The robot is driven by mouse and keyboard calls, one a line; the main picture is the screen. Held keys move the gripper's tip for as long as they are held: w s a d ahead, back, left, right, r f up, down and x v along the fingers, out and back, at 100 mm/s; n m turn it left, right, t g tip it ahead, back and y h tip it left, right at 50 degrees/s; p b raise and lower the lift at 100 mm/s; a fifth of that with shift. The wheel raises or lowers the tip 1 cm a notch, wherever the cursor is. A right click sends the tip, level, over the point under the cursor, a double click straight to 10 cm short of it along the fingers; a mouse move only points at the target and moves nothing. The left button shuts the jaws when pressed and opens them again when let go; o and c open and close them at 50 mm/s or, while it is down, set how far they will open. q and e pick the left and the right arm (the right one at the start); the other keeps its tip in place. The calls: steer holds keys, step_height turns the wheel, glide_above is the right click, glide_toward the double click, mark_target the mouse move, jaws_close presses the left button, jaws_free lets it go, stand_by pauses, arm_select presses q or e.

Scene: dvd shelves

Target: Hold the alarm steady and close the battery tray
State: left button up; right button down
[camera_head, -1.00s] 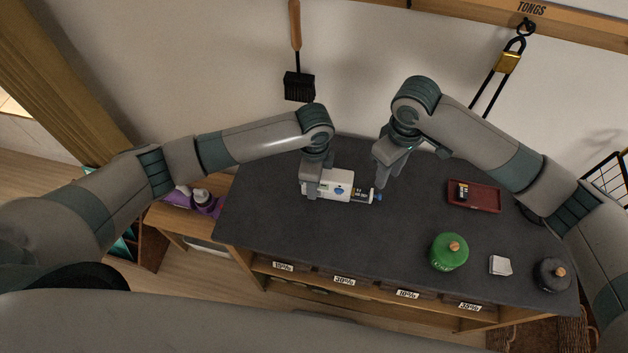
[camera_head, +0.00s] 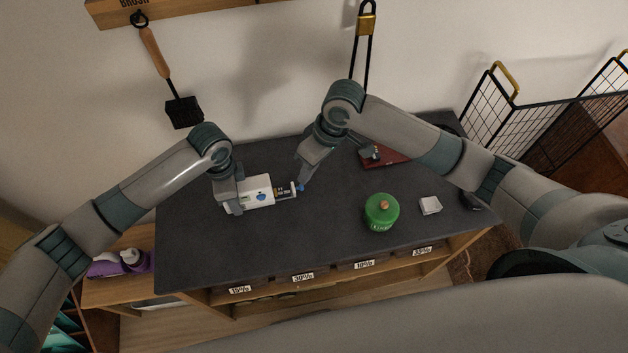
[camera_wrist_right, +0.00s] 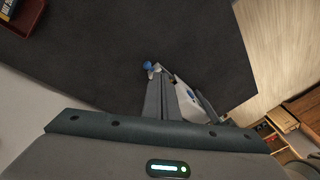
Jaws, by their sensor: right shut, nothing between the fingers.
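The alarm (camera_head: 258,191) is a white box with a blue mark, lying on the dark table top. Its battery tray (camera_head: 285,191) sticks out of the right end, with dark batteries in it and a blue end (camera_head: 300,187). My left gripper (camera_head: 229,203) is shut on the alarm's left end. My right gripper (camera_head: 302,181) is shut and empty, with its tips right at the blue end; I cannot tell whether they touch. The right wrist view shows the blue end (camera_wrist_right: 148,65) just past the fingertips and the white alarm (camera_wrist_right: 187,96) partly hidden behind the fingers.
A green canister (camera_head: 380,215) and a white stack (camera_head: 430,205) stand to the right on the table (camera_head: 220,255). A red tray (camera_head: 393,157) lies behind my right forearm. The table front is clear. A wire rack (camera_head: 485,105) stands at the far right.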

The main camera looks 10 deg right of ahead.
mark_target(285, 190)
steer(key=s+d+m+t+y, duration=0.1)
steer(key=d+m, duration=0.4)
steer(key=d, duration=0.6)
steer(key=shift+s+d+r+t+y, duration=0.2)
steer(key=shift+t+y, duration=0.6)
steer(key=shift+t, duration=0.6)
steer(key=shift+a+f, duration=0.1)
steer(key=shift+f, duration=0.05)
steer(key=x, duration=1)
steer(key=shift+a, duration=0.2)
steer(key=shift+s+a, duration=0.15)
steer(key=shift+a, duration=1)
steer(key=shift+s+a, duration=0.1)
steer(key=shift+a, duration=0.5)
steer(key=a, duration=0.6)
steer(key=shift+a, duration=0.35)
arm_select(q)
steer(key=shift+d, duration=0.1)
